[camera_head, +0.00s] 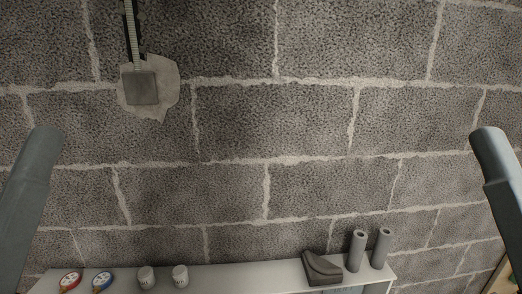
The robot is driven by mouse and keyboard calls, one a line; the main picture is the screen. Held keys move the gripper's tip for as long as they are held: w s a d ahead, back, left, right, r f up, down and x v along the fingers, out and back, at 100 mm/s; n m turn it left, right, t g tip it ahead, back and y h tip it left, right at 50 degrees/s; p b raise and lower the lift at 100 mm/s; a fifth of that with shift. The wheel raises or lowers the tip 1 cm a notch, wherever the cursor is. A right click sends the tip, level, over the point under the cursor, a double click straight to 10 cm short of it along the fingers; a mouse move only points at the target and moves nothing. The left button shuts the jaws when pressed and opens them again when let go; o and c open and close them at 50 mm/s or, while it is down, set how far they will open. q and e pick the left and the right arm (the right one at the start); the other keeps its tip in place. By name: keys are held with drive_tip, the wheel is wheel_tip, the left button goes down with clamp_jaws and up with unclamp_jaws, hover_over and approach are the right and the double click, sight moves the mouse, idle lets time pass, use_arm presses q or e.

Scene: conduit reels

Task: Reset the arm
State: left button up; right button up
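A grey rounded link of my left arm (30,190) rises at the left edge of the head view. A matching link of my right arm (500,185) stands at the right edge. Both links stand in front of the block wall, well apart from each other. Neither gripper is in view, so whether they are open or holding anything is hidden.
A pale shelf (225,279) runs along the bottom. A grey wall box (141,87) with conduit is upper left.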

wheel_tip(320, 180, up, 26)
drive_tip(key=p, duration=2.3)
wheel_tip(320, 180, down, 61)
drive_tip(key=b, duration=6)
drive_tip(key=shift+r+b, duration=0.2)
drive_tip(key=shift+b, duration=0.15)
